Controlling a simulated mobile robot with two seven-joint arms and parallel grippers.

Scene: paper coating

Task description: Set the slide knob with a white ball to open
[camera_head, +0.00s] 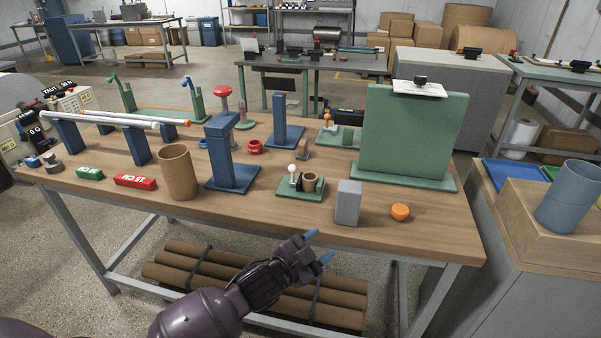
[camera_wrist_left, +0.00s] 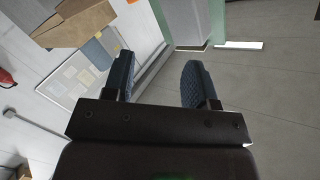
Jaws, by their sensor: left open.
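The slide knob with a white ball (camera_head: 292,169) stands on a small green base plate (camera_head: 287,192) near the front middle of the table in the head view. My right gripper is not in view.
A grey block (camera_head: 348,203) and an orange ball (camera_head: 400,212) stand right of the knob plate. A blue post stand (camera_head: 232,176) and a brown tube (camera_head: 178,172) stand left. A green upright panel (camera_head: 413,130) is behind right. An orange-topped knob (camera_head: 327,118) stands farther back.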

